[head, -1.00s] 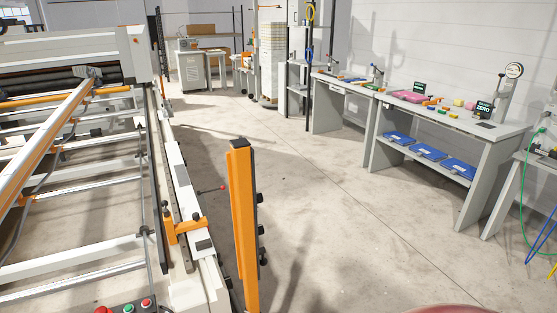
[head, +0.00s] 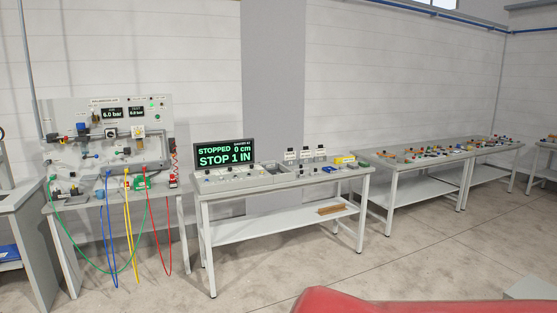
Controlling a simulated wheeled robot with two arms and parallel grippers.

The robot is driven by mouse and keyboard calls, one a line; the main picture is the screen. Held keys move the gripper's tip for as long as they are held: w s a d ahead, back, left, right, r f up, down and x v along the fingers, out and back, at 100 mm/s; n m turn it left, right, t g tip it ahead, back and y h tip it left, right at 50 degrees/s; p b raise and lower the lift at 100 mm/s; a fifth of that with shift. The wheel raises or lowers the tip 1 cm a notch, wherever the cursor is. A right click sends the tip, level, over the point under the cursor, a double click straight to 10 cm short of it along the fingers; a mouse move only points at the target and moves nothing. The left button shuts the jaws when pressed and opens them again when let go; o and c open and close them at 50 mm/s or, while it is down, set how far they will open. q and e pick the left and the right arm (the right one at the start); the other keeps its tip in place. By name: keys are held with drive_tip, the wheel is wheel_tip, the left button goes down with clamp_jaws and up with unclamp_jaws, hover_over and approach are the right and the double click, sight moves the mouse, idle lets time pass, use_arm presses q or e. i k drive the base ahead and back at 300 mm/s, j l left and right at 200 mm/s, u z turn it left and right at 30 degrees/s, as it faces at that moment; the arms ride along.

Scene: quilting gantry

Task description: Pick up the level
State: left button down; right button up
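I cannot make out a level for certain in this view; the items on the tables are small and far off. A yellow item (head: 343,160) lies near the right end of the middle table, too small to name. Neither of my grippers is in view.
The middle table (head: 290,182) carries a display (head: 226,154) reading "STOPPED 0 cm"; a brown item (head: 332,210) lies on its shelf. A hose panel (head: 108,130) stands left. Tables with several small parts (head: 425,152) stand right. The floor in front (head: 400,270) is clear.

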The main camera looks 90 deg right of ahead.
sight(345, 159)
drive_tip(key=z, duration=3.25)
drive_tip(key=i+z, duration=0.35)
drive_tip(key=i, duration=1.85)
drive_tip(key=i+u, duration=0.1)
drive_tip(key=i, duration=0.55)
drive_tip(key=i+l, duration=0.1)
drive_tip(key=i, duration=0.6)
drive_tip(key=i+l+u, duration=0.15)
drive_tip(key=i, duration=0.5)
drive_tip(key=i+l+u, duration=0.15)
drive_tip(key=i+u, duration=0.25)
drive_tip(key=i, duration=0.15)
drive_tip(key=i+l+u, duration=0.35)
drive_tip(key=i, duration=0.2)
drive_tip(key=i+l+u, duration=0.4)
drive_tip(key=i, duration=0.15)
drive_tip(key=i+l+u, duration=0.1)
drive_tip(key=i, duration=0.35)
drive_tip(key=l, duration=0.1)
